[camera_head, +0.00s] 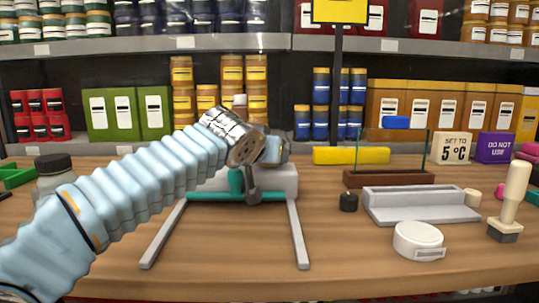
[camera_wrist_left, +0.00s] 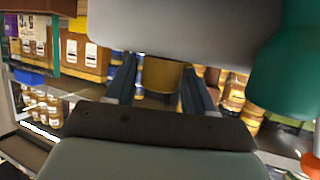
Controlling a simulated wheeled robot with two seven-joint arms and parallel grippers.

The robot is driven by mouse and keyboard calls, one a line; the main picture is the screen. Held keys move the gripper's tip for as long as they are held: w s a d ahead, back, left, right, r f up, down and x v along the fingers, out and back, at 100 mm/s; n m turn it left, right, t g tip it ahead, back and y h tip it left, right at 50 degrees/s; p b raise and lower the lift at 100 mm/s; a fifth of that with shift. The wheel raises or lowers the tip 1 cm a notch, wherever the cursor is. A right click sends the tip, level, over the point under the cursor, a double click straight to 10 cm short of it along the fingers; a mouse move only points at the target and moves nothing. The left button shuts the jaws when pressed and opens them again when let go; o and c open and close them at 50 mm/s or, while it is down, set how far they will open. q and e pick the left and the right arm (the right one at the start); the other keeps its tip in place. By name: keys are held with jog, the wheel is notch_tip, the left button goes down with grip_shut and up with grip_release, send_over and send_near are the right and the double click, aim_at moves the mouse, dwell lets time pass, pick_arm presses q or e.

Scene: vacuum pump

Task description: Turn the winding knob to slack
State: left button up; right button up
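The vacuum pump stands mid-table in the head view, with a grey body (camera_head: 287,181), a teal cylinder (camera_head: 236,183) and two splayed grey legs. My left arm (camera_head: 150,185) reaches in from the left, and its wrist (camera_head: 235,137) is over the pump, hiding its upper part. In the left wrist view, my left gripper (camera_wrist_left: 158,75) has its two dark fingers apart. A brassy round part (camera_wrist_left: 162,77), probably the winding knob, shows between them beside the grey body (camera_wrist_left: 175,30). A gap shows on its left; contact is unclear. The teal part (camera_wrist_left: 287,75) is close by. My right gripper is out of view.
To the right stand a grey tray-like block (camera_head: 420,205), a round white device (camera_head: 418,240), a black knob (camera_head: 348,202) and a cream-handled stamp (camera_head: 512,200). A dark-lidded jar (camera_head: 53,172) is at the left. The front table strip is clear. Stocked shelves stand behind.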

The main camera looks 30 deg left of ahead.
pick_arm(q)
jog(key=c, duration=0.7)
jog(key=shift+f, duration=0.1)
